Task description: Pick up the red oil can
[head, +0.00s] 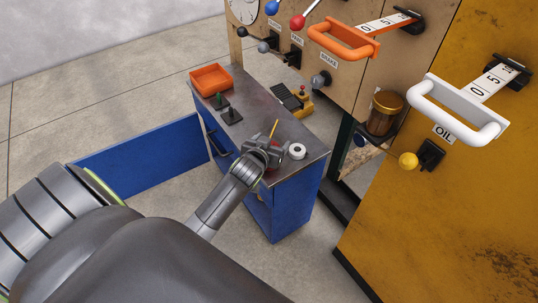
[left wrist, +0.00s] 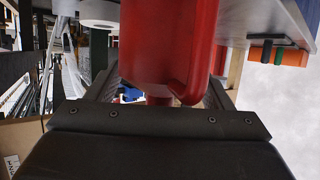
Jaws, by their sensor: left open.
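The red oil can (left wrist: 168,45) fills the upper middle of the left wrist view, close in front of the camera. It stands between the two fingers of my left gripper (left wrist: 160,98), which are apart; I cannot tell whether either finger touches it. In the head view my left gripper (head: 270,150) is at the near end of the workbench top and hides most of the can; only small bits of red show there. A thin yellow stick (head: 273,128) rises just behind the gripper. My right gripper is not in view.
The yellow machine panel (head: 440,220) with handles stands at right.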

